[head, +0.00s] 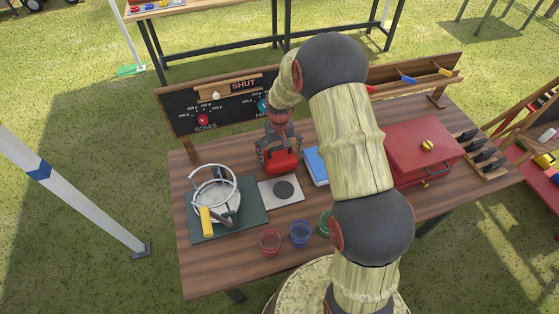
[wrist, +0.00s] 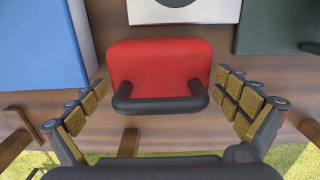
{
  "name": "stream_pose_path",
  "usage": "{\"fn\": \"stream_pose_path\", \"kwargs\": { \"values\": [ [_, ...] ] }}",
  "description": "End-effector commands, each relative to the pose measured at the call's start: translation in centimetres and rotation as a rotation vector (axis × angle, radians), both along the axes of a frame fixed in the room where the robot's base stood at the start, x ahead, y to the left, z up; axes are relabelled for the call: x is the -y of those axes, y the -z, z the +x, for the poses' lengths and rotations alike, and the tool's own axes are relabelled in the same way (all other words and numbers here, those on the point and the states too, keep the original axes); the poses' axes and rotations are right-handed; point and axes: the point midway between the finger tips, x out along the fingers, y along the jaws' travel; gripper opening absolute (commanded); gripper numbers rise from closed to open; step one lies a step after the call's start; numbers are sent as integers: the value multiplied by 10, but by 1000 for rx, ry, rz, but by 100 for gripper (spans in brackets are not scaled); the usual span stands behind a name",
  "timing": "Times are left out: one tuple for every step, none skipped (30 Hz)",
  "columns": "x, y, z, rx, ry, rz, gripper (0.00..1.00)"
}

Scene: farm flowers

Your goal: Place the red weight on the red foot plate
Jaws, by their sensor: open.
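The red weight (head: 283,163), a red block with a black handle, stands on the wooden table in front of the chalkboard. It also shows in the wrist view (wrist: 160,58), with its handle towards my gripper. My gripper (head: 279,152) is open above it. In the wrist view the padded fingers (wrist: 165,88) are spread on both sides of the weight, with gaps, and do not hold it. I cannot make out a red foot plate in either view.
A white plate with a dark disc (head: 269,196) lies just in front of the weight. A ring-topped device (head: 216,190) is to the left, a blue-topped box (head: 316,165) and red case (head: 400,150) to the right. Several glasses (head: 270,242) line the front. A post (head: 75,190) stands left.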

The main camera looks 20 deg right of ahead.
Motion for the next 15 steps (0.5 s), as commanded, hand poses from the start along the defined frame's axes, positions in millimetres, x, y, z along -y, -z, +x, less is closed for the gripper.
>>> {"fn": "stream_pose_path", "kwargs": {
  "values": [
    [0, 8, 0, -2, 0, 0, 100],
    [0, 10, 0, -1, 0, 0, 100],
    [0, 13, 0, -1, 0, 0, 100],
    [0, 13, 0, 0, 0, 0, 100],
    [0, 14, 0, 0, 0, 0, 100],
    [0, 13, 0, 1, 0, 0, 100],
    [0, 13, 0, 1, 0, 0, 100],
    [0, 13, 0, 1, 0, 0, 100],
    [0, 13, 0, 1, 0, 0, 100],
    [0, 13, 0, 0, 0, 0, 99],
    [0, 13, 0, 0, 0, 0, 98],
    [0, 13, 0, 0, 0, 0, 95],
    [0, 13, 0, 0, 0, 0, 94],
    [0, 13, 0, 0, 0, 0, 92],
    [0, 13, 0, 0, 0, 0, 90]
  ]
}}
